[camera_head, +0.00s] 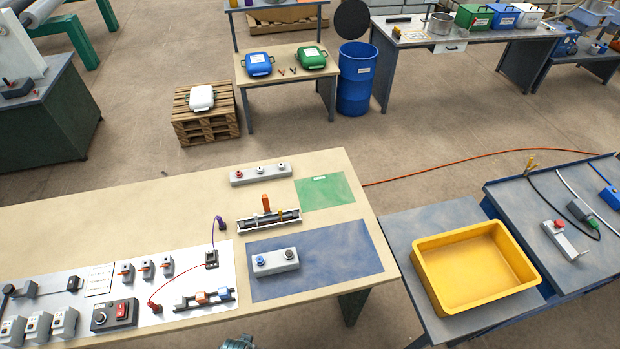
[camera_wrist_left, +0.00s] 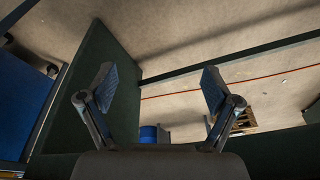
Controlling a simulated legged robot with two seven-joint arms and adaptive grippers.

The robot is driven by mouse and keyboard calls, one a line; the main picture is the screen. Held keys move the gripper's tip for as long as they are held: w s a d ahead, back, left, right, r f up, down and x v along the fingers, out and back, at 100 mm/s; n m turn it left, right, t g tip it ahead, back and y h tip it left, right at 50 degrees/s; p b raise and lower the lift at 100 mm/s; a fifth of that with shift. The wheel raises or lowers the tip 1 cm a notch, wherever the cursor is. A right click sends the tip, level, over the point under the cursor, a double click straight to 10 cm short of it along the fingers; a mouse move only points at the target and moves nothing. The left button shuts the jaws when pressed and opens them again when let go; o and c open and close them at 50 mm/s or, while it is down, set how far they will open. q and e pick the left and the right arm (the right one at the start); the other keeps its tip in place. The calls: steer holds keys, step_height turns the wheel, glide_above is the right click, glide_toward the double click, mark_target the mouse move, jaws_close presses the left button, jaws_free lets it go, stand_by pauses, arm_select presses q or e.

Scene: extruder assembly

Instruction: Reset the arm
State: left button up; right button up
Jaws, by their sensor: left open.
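My left gripper (camera_wrist_left: 158,82) shows in the left wrist view with its two fingers spread wide apart and nothing between them. Beyond the fingers are bare floor and dark green panels. In the head view, neither arm can be clearly made out; only a small grey-green part shows at the bottom edge, and I cannot tell what it is. The long assembly table (camera_head: 140,190) carries a blue mat (camera_head: 330,275), a green mat (camera_head: 325,192) and a dark rod-like assembly in a pale tray (camera_head: 268,226). My right gripper is not in view.
A grey box with two knobs (camera_head: 275,262) sits on the blue mat. A white panel with switches (camera_head: 130,285) covers the table's left front. A yellow bin (camera_head: 440,287) stands on the right side table. A red cable (camera_head: 450,163) crosses the floor.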

arm_select(q)
steer(key=s+f+g+b, duration=0.1)
steer(key=s+f, duration=0.3)
steer(key=f, duration=0.4)
steer(key=s+f, duration=0.3)
steer(key=f, duration=0.6)
steer(key=s+a+f+b, duration=0.1)
steer(key=s+a+f, duration=0.2)
steer(key=s+f, duration=0.7)
steer(key=s, duration=0.3)
steer(key=shift+s+a+g, duration=0.2)
steer(key=shift+s+g, duration=0.05)
steer(key=shift+g, duration=0.15)
